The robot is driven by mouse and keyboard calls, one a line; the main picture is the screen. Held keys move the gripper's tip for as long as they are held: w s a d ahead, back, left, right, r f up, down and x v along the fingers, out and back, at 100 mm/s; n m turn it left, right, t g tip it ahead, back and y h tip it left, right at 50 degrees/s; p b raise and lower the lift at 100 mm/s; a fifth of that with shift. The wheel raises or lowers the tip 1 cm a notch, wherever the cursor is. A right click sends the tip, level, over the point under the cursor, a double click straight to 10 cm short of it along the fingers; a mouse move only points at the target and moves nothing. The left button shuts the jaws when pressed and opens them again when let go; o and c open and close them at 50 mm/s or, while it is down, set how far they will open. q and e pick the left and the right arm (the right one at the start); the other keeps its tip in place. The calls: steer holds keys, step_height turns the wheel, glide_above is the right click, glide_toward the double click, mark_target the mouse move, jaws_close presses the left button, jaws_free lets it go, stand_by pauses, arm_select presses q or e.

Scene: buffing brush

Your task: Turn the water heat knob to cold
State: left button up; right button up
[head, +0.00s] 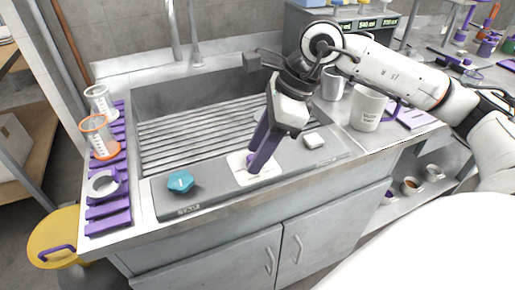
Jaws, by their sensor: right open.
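A teal knob (180,181) sits on the left part of the grey front panel (215,196) of the sink. A white square plate (240,174) lies on the same panel to its right. My right gripper (257,160) reaches down from the upper right, its purple fingers over this plate and partly covering it. It is open; whether the fingertips touch the plate is unclear. It is well to the right of the teal knob and apart from it. Any hot or cold marking is too small to read. My left gripper is not in view.
The ribbed sink (190,135) lies behind the panel. A purple rack (107,215) with strainer-like cups stands at left. A small white block (313,140) is right of the gripper, and a white mug (366,107) stands farther right. A yellow bin (55,232) is at lower left.

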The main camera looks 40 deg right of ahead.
jaws_close()
steer(key=shift+w+n, duration=0.1)
steer(key=shift+n, duration=0.4)
steer(key=shift+w+n+g+y+b, duration=0.1)
steer(key=shift+n+g+y+b, duration=0.35)
steer(key=shift+n, duration=0.55)
steer(key=n+g, duration=0.1)
steer(key=n, duration=0.1)
steer(key=shift+w+n, duration=0.1)
steer(key=shift+n, duration=0.3)
steer(key=n+g, duration=0.1)
steer(key=n, duration=0.1)
steer(key=n+g+b, duration=0.1)
steer(key=n, duration=0.1)
steer(key=shift+w+n, duration=0.15)
steer(key=shift+n, duration=0.25)
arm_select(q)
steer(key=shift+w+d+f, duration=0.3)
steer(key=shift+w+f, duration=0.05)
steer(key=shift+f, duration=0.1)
arm_select(e)
steer(key=shift+n+g, duration=0.25)
steer(key=shift+n, duration=0.35)
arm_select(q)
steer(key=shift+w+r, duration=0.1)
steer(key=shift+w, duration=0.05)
arm_select(e)
steer(key=shift+n, duration=0.3)
steer(key=shift+h, duration=0.25)
